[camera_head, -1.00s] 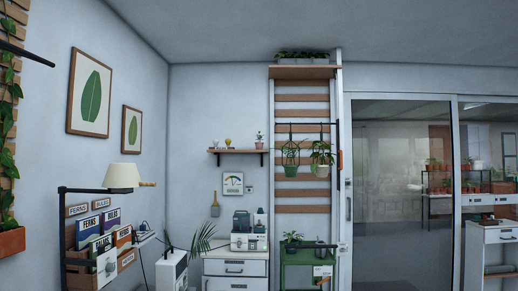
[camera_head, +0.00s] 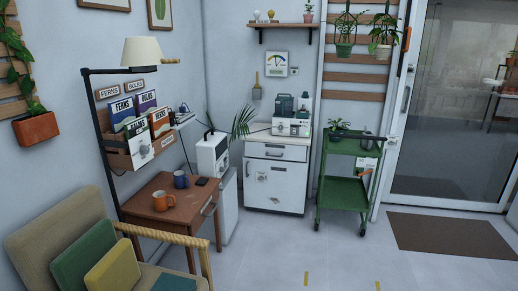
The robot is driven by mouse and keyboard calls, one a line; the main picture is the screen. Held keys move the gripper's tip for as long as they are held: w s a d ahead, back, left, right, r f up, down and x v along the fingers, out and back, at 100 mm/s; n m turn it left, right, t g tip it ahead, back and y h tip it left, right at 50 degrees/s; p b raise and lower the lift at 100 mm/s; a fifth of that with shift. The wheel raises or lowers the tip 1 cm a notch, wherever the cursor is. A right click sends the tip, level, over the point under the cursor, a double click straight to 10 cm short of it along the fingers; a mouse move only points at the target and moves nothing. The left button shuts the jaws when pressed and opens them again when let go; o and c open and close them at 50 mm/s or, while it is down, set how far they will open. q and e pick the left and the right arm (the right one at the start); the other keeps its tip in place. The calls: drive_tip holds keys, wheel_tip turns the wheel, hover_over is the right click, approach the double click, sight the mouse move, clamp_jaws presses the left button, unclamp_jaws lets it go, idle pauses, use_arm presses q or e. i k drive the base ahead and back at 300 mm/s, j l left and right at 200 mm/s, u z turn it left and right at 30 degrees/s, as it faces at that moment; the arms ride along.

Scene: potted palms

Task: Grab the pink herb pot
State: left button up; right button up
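A small pink pot (camera_head: 308,18) with a green plant stands at the right end of a wooden wall shelf (camera_head: 284,25), near the top edge of the head view. Its plant reaches close to the frame's upper edge. It stands apart from two small bulb-like ornaments (camera_head: 264,15) on the same shelf. Neither of my grippers is in view.
Below the shelf stands a white cabinet (camera_head: 275,188) with machines on top. A green cart (camera_head: 345,190) is right of it. A wooden desk (camera_head: 172,211) with mugs and an armchair (camera_head: 60,240) are at left. The middle floor (camera_head: 300,255) is clear.

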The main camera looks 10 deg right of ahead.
sight(309, 18)
drive_tip(key=i+l+z, duration=0.25)
drive_tip(key=i, duration=0.2)
drive_tip(key=i+l+z, duration=0.25)
drive_tip(key=i, duration=0.2)
drive_tip(key=i+z, duration=0.25)
drive_tip(key=i, duration=0.25)
drive_tip(key=i+j, duration=0.15)
drive_tip(key=i, duration=0.3)
drive_tip(key=i+j, duration=0.1)
drive_tip(key=i, duration=0.35)
drive_tip(key=i+j, duration=0.15)
drive_tip(key=i, duration=0.35)
drive_tip(key=i+j, duration=0.15)
drive_tip(key=i, duration=0.3)
drive_tip(key=l+z, duration=0.05)
